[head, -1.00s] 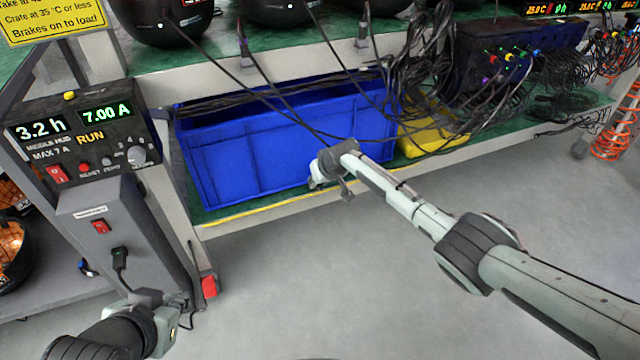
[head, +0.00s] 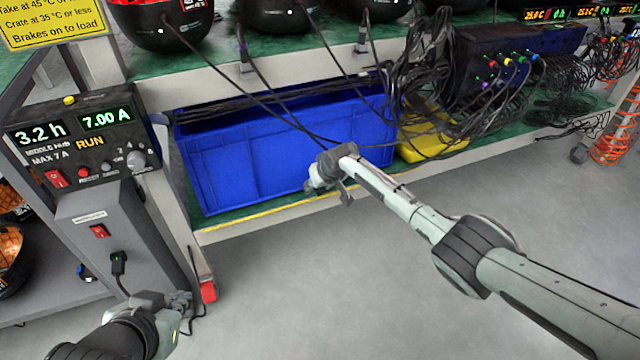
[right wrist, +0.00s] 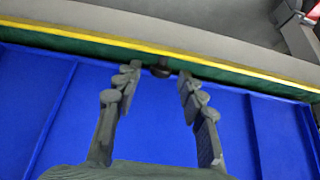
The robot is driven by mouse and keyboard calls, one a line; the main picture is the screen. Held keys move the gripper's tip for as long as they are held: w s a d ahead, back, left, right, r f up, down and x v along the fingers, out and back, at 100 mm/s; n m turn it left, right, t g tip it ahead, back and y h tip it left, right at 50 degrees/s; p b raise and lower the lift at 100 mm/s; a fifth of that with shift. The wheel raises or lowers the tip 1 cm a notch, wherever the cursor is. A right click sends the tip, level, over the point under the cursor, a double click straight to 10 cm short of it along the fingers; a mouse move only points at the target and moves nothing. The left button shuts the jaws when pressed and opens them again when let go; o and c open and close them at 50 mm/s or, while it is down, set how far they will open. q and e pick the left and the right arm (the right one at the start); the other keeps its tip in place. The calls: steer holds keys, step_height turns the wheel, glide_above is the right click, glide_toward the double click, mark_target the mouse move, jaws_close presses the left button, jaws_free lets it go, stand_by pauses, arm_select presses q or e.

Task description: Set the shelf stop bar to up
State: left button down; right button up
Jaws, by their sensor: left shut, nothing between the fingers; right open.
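The shelf stop bar appears to be the yellow bar (head: 262,213) along the front edge of the lower shelf, low in front of the blue crate (head: 250,165). It crosses the top of the right wrist view (right wrist: 75,31). My right gripper (head: 318,182) is at the shelf front by the crate's right part. In the right wrist view it is open (right wrist: 158,72), with a small dark knob (right wrist: 160,71) near the bar between its fingertips. I cannot tell if they touch it. My left gripper (head: 184,302) is shut and empty at the lower left, beside the grey cabinet.
The grey cabinet (head: 125,235) with a control box (head: 85,140) stands at left. A red block (head: 208,291) is at the rack post's foot. Black cables (head: 425,75) hang over the crate and a yellow bin (head: 430,140). The floor (head: 330,290) in front is clear.

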steer(key=v, duration=1.2)
steer(key=shift+o, duration=0.3)
steer(key=shift+f, duration=0.1)
